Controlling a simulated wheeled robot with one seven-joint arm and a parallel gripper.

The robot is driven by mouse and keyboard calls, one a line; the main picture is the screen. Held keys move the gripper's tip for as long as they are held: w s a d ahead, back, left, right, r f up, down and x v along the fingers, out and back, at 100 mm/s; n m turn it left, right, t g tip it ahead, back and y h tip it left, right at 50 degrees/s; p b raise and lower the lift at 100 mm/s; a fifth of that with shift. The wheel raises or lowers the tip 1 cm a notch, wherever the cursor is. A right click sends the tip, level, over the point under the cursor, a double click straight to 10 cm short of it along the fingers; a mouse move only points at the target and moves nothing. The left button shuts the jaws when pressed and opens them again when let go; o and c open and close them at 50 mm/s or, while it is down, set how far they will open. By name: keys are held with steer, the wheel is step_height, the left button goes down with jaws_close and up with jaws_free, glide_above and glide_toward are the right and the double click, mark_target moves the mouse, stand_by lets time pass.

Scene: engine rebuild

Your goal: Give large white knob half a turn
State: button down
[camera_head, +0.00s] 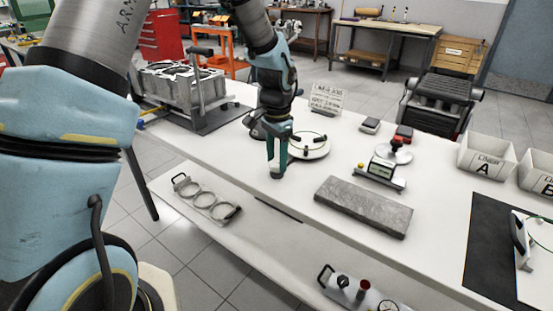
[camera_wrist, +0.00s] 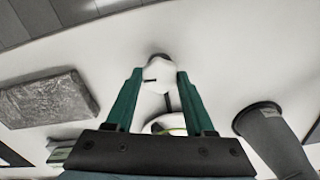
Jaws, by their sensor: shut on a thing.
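The large white knob (camera_wrist: 158,76) shows in the wrist view between the two green fingers of my gripper (camera_wrist: 160,88). It is pale, with a short dark mark on its left side and a dark part just beyond it. My gripper is shut on the knob, one finger on each side. In the head view my gripper (camera_head: 277,168) points down near the table's front edge, and its fingers hide most of the knob. How far the knob is turned cannot be told.
A round white device (camera_head: 310,146) stands just right of my gripper. A grey stone slab (camera_head: 364,205) and a small gauge stand (camera_head: 381,173) lie farther right. An engine block (camera_head: 181,84) stands at the back left. A lower shelf holds several rings (camera_head: 204,199).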

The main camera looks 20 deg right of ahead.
steer(key=n, duration=0.4)
steer(key=shift+n, duration=0.3)
steer(key=n, duration=0.4)
steer(key=shift+d+n, duration=0.1)
steer(key=shift+n, duration=0.2)
steer(key=n+p, duration=0.1)
steer(key=n, duration=0.4)
steer(key=shift+r+p, duration=0.1)
steer(key=shift+p, duration=0.2)
steer(key=shift+n+p, duration=0.65)
steer(key=shift+n, duration=1.35)
steer(key=shift+c, duration=1.3)
jaws_free()
